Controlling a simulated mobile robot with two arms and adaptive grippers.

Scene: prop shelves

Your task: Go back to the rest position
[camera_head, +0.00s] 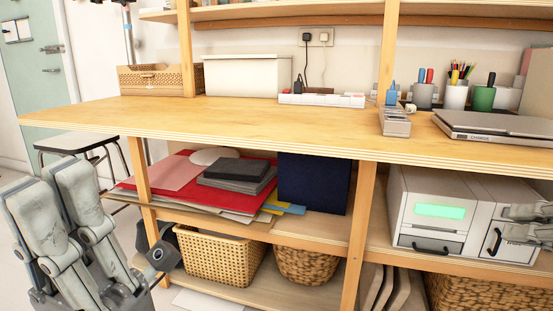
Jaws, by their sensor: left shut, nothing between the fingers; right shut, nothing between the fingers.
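My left gripper (46,185) is large and grey at the lower left, in front of the white stool and left of the shelf unit. It points up, is shut and holds nothing. My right gripper (506,222) shows only in part at the right edge, in front of the white machines on the lower shelf. It is shut and empty. The rest of the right arm is out of view.
Below are folders, woven baskets (218,258) and a white machine (432,210) with a green display. A stool (75,141) stands left.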

